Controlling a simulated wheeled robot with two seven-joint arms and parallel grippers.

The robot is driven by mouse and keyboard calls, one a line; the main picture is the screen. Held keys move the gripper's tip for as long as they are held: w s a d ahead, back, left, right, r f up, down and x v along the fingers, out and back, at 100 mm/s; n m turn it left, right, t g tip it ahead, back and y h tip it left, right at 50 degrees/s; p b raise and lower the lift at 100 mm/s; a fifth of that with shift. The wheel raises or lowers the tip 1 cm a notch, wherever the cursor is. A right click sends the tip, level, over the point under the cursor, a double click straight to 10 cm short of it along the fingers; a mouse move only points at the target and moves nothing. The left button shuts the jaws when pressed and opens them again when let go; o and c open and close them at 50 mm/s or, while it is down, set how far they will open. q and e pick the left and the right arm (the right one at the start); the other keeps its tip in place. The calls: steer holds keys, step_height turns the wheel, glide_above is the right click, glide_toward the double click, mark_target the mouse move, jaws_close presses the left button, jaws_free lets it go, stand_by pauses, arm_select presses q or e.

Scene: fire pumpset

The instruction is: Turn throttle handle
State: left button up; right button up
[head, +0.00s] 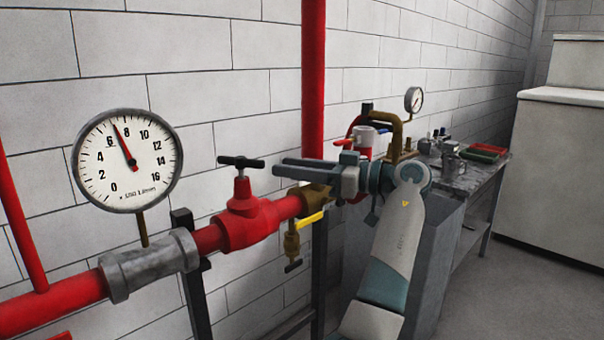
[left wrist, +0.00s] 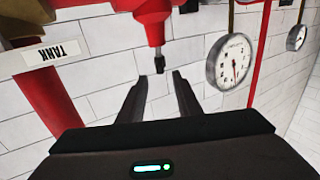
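The black T-shaped handle (head: 241,162) stands on top of the red valve (head: 245,222) in the pipe, left of centre in the head view. My left gripper (head: 281,166) reaches in from the right, its fingers pointing left just short of the handle's right end. In the left wrist view the left gripper (left wrist: 160,78) is open and empty, its fingertips spread apart. The handle (left wrist: 159,64) shows there nearly end-on, ahead of the gap between the fingertips, below the red valve (left wrist: 152,16) in this upside-down picture. My right gripper is in neither view.
A large dial gauge (head: 126,160) stands left of the valve. A yellow lever (head: 309,220) and brass fitting (head: 291,241) sit below my fingers. A red vertical pipe (head: 313,80) rises behind the gripper. A bench (head: 480,178) with tools stands at the right.

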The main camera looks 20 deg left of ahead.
arm_select(q)
steer(key=shift+d, duration=1.05)
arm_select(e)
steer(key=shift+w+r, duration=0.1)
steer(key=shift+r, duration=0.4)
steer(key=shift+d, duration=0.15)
